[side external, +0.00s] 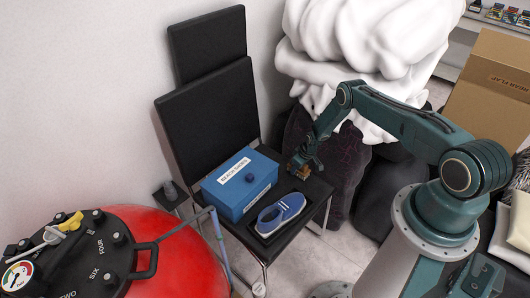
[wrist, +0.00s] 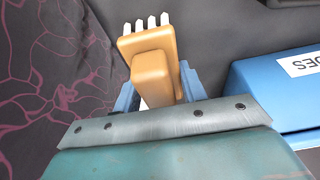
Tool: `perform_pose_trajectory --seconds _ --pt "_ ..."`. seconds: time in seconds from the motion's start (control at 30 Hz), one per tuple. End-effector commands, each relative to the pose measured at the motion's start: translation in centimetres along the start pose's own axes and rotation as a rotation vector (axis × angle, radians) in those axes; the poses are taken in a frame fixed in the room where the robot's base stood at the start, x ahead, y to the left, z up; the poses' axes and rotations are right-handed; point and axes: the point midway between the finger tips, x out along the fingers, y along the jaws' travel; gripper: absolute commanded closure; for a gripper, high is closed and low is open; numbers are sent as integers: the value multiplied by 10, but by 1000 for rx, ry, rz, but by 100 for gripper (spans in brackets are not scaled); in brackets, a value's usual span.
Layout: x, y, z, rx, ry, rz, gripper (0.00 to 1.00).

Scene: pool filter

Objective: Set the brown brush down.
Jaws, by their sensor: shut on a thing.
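The brown brush (wrist: 155,72), an orange-brown block with white bristles, is between the blue fingers of my gripper (wrist: 158,95) in the wrist view. Its bristle end points away from my wrist. In the side view my gripper (side external: 305,164) is low at the right back part of the black chair seat (side external: 318,189), with a small brown part of the brush (side external: 301,173) showing under it. My gripper is shut on the brush. I cannot tell whether the brush touches the seat.
A blue box (side external: 226,196) with white labels stands on the seat left of my gripper. Dark patterned fabric (wrist: 50,90) is close at the right seat edge. A red tank (side external: 195,265) stands at front left.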

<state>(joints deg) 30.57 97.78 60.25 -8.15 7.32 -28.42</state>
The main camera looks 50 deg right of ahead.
Motion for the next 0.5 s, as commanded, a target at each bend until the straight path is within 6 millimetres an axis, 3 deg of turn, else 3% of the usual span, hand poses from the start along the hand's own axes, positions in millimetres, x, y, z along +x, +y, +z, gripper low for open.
perform_pose_trajectory --seconds 0.23,0.27,0.33,0.5 --pt "3 0 1 0 0 0 83" --pt "3 0 1 0 0 0 53" --pt "3 0 1 0 0 0 39" --pt "3 0 1 0 0 0 37"
